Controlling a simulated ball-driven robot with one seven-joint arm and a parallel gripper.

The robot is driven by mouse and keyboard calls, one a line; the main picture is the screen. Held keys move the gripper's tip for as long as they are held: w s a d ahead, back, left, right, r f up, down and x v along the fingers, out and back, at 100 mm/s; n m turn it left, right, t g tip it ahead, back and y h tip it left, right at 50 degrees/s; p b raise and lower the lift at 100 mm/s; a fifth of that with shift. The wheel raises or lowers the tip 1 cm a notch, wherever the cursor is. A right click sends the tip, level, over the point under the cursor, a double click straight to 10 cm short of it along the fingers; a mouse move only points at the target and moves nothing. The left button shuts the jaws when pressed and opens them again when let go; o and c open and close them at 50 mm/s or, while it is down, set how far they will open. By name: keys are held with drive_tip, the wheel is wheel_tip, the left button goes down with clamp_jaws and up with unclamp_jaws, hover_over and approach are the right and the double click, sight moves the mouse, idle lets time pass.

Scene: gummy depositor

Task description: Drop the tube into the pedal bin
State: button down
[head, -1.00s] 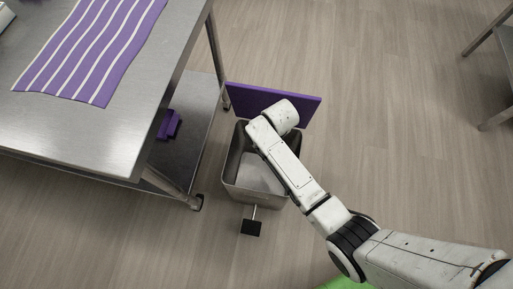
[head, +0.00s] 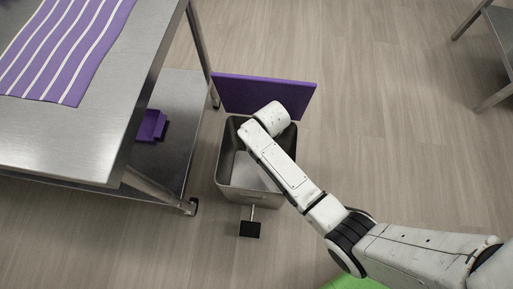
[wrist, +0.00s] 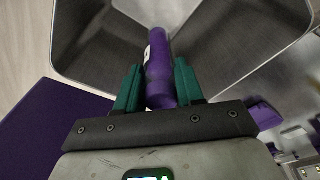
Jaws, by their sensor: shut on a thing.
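The pedal bin (head: 229,181) is a steel bin with its purple lid (head: 264,95) standing open at the back and a black pedal (head: 250,229) in front. In the wrist view the bin's inner steel wall (wrist: 235,45) surrounds the space beyond my fingers. My gripper (wrist: 158,88) has green fingers shut on a purple tube (wrist: 159,60) with a small white label. The tube points into the bin's opening. In the head view my arm reaches over the bin and hides the gripper and tube.
A steel table (head: 95,135) with a purple-and-white striped cloth (head: 62,45) stands at the left. A purple object (head: 152,126) lies on its lower shelf. Another steel table (head: 497,35) is at the upper right. The floor right of the bin is clear.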

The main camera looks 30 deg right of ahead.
drive_tip(key=c, duration=0.6)
unclamp_jaws()
drive_tip(key=shift+r, duration=0.1)
drive_tip(key=r+p, duration=0.1)
drive_tip(key=r, duration=0.2)
drive_tip(key=s+r+p, duration=0.1)
drive_tip(key=r, duration=0.3)
drive_tip(key=r+p, duration=0.1)
drive_tip(key=r, duration=0.2)
drive_tip(key=shift+s+d+r, duration=0.15)
drive_tip(key=shift+s+r, duration=0.15)
drive_tip(key=shift+s, duration=0.05)
